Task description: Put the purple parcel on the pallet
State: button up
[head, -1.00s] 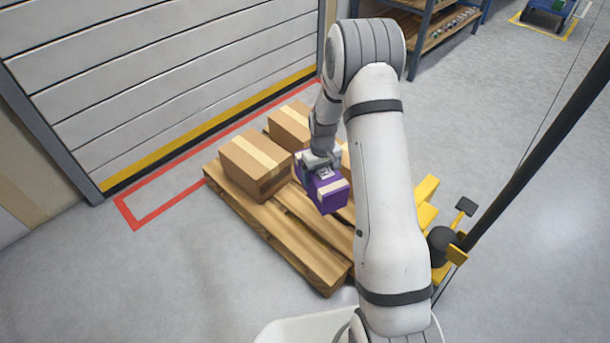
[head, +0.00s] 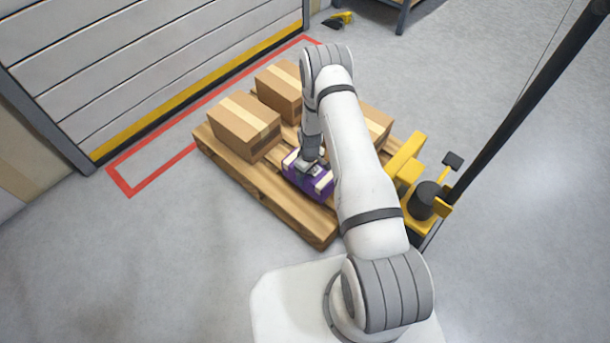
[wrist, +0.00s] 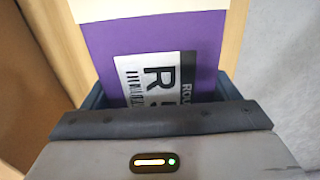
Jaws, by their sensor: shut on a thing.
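The purple parcel (head: 293,174) has pale tape and a white label; its top fills much of the wrist view (wrist: 200,45). My gripper (head: 308,168) is shut on it from above, with its fingers (wrist: 160,90) at the parcel's sides. The parcel is over the front part of the wooden pallet (head: 232,165), low and close to the boards. I cannot tell whether its underside touches them. My arm hides part of the parcel's right side and part of the pallet.
Brown cartons stand on the pallet at the left (head: 245,125), the back (head: 280,90) and the right (head: 375,125). A yellow pallet jack (head: 405,165) is at the right. A shutter door (head: 150,60) is behind. The pallet's front boards are bare.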

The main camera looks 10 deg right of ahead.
jog(key=shift+w+f+b, duration=0.1)
jog(key=shift+f+b, duration=0.4)
jog(key=shift+f, duration=1.35)
jog(key=shift+f, duration=0.15)
jog(key=o, duration=1.3)
